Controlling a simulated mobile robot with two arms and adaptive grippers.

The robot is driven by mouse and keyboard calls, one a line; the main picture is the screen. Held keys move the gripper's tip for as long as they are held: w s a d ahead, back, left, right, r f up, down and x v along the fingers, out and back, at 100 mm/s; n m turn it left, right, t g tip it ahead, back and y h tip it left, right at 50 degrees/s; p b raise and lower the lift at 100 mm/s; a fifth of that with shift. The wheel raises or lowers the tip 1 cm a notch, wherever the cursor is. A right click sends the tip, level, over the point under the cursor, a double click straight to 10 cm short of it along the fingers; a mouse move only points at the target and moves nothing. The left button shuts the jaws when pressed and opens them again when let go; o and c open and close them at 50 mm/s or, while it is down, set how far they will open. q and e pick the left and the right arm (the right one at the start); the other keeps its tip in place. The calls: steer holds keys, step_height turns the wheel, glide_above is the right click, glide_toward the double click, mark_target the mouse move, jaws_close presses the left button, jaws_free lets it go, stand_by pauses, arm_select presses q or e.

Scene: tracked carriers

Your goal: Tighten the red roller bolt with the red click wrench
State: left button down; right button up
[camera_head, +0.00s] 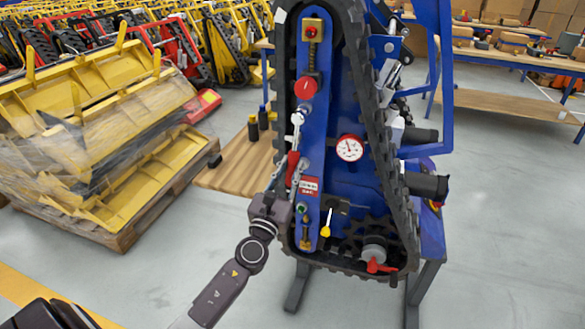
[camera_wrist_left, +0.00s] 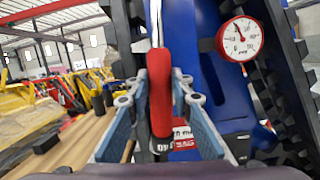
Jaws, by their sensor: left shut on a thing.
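The red-handled wrench (camera_head: 293,163) stands nearly upright against the left side of the blue tracked carrier (camera_head: 340,110). Its shaft runs up to a pale metal head (camera_head: 298,118), just below a red round part (camera_head: 306,87). I cannot tell whether the head sits on a bolt. My left gripper (camera_head: 288,187) comes from below and is shut on the red handle. In the left wrist view the handle (camera_wrist_left: 160,95) stands between the two blue-grey fingers of the left gripper (camera_wrist_left: 159,90). The wrench head is out of that view. My right gripper is not seen.
A white-faced gauge (camera_head: 349,148) is right of the wrench, and a black track (camera_head: 392,170) surrounds the carrier. A wooden bench (camera_head: 232,168) with dark bottles stands behind left. Yellow frames on a pallet (camera_head: 95,130) fill the left.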

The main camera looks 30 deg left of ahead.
arm_select(q)
steer(key=shift+r, duration=0.1)
steer(key=shift+s+a+m, duration=0.15)
steer(key=shift+a+m, duration=0.55)
steer(key=shift+r, duration=0.1)
steer(key=shift+s+a+r+m+h, duration=0.15)
steer(key=shift+a+m+h, duration=0.45)
steer(key=shift+a+m, duration=0.1)
steer(key=shift+s+a+r+m, duration=0.15)
steer(key=shift+a+r+m, duration=0.1)
steer(key=shift+a+m, duration=0.45)
steer(key=shift+d, duration=0.1)
steer(key=shift+s+a+r+m+h+p, duration=0.15)
steer(key=shift+a+r+m+h+p, duration=0.2)
steer(key=shift+a+m, duration=0.35)
steer(key=shift+d, duration=0.1)
